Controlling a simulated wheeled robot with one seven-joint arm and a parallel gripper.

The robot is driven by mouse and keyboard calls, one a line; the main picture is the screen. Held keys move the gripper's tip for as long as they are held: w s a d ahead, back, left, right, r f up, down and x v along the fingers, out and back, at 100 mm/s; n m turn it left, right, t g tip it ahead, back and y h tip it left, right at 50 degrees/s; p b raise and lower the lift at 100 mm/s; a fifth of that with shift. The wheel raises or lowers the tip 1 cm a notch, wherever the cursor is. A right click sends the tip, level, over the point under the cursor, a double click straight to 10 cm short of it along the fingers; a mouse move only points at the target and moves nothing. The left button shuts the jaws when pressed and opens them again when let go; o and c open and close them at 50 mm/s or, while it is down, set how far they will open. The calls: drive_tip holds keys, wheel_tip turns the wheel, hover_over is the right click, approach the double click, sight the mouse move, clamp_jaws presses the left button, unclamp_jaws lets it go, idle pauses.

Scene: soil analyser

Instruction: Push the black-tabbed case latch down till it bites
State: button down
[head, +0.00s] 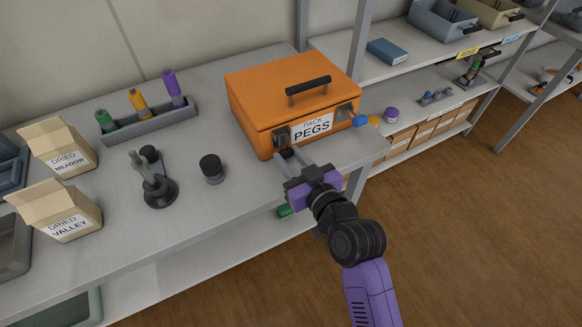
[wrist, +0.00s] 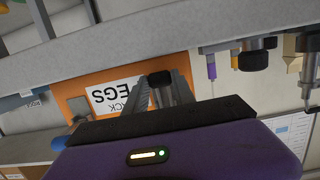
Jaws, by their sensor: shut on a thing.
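The orange case (head: 252,105) stands shut on the bench with a black handle on its lid and a white PACK PEGS label on its front. My gripper (head: 285,156) is at the case's front left latch (head: 281,137). Its fingers are shut on the black tab (head: 287,153), which also shows between the fingers in the wrist view (wrist: 160,77). The fingers hide part of the tab, and I cannot tell whether the latch has bitten. The other front latch (head: 344,112), at the right, has a blue tab (head: 360,120).
A black-capped jar (head: 212,169) and a dark stand (head: 158,185) are left of my gripper. A rack (head: 150,121) of coloured tubes and two labelled boxes (head: 62,148) are further left. The bench front between jar and case is clear. Shelves (head: 400,65) stand at the right.

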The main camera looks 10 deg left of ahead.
drive_tip(key=b, duration=0.2)
drive_tip(key=shift+w+a+f+t+b, duration=0.1)
drive_tip(key=shift+w+f+t+b, duration=0.05)
drive_tip(key=shift+f+t+b, duration=0.2)
drive_tip(key=shift+r+y, duration=0.25)
drive_tip(key=shift+y, duration=0.05)
drive_tip(key=c, duration=1)
unclamp_jaws()
drive_tip(key=shift+c, duration=0.2)
drive_tip(key=f+v, duration=0.1)
drive_tip(key=v, duration=0.6)
drive_tip(key=shift+s+r, duration=0.35)
drive_tip(key=shift+r, duration=0.15)
